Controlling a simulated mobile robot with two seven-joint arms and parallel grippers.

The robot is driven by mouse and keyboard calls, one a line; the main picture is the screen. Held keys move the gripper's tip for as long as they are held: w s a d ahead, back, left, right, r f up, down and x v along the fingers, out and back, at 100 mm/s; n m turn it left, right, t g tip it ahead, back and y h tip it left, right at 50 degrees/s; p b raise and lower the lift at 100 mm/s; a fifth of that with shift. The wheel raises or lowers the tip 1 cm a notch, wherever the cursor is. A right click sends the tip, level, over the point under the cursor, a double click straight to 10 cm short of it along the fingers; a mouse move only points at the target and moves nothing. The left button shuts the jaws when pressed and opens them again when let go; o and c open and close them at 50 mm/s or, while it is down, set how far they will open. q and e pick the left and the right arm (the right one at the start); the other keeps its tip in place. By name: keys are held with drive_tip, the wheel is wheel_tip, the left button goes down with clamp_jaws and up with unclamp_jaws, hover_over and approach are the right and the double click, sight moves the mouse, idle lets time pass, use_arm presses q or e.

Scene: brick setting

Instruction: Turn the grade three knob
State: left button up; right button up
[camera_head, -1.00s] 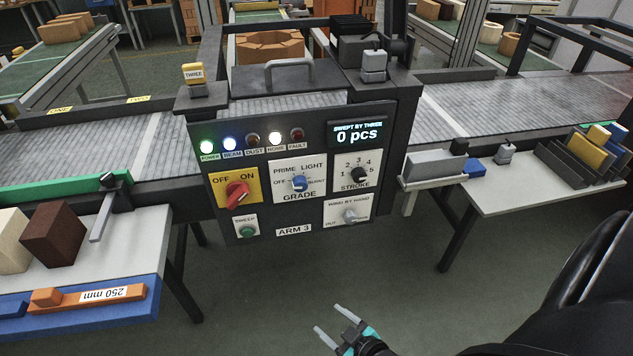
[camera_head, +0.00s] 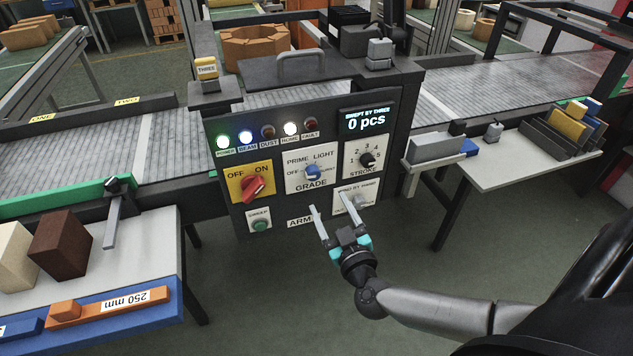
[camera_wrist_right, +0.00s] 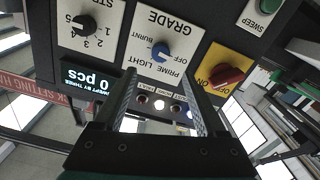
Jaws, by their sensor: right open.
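The grade knob (camera_head: 312,172) is blue and sits on a white plate marked PRIME, LIGHT, OFF and BURNT, in the middle of the ARM 3 control panel (camera_head: 232,205). My right gripper (camera_head: 333,204) is open and empty, in front of the lower panel, below the grade knob in the head view. In the right wrist view the blue knob (camera_wrist_right: 160,51) shows beyond and between the two fingers (camera_wrist_right: 163,92), apart from them. One finger partly covers the ARM 3 label in the head view. My left gripper is not in view.
A red OFF/ON knob (camera_head: 253,186) is left of the grade knob, a black stroke knob (camera_head: 367,159) is right, and a green sweep button (camera_head: 260,225) is below left. Tables stand on both sides. The floor before the panel is clear.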

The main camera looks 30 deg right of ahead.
sight(314, 177)
drive_tip(key=b+x, duration=0.2)
drive_tip(key=x, duration=0.7)
drive_tip(key=shift+w+b, duration=0.4)
clamp_jaws()
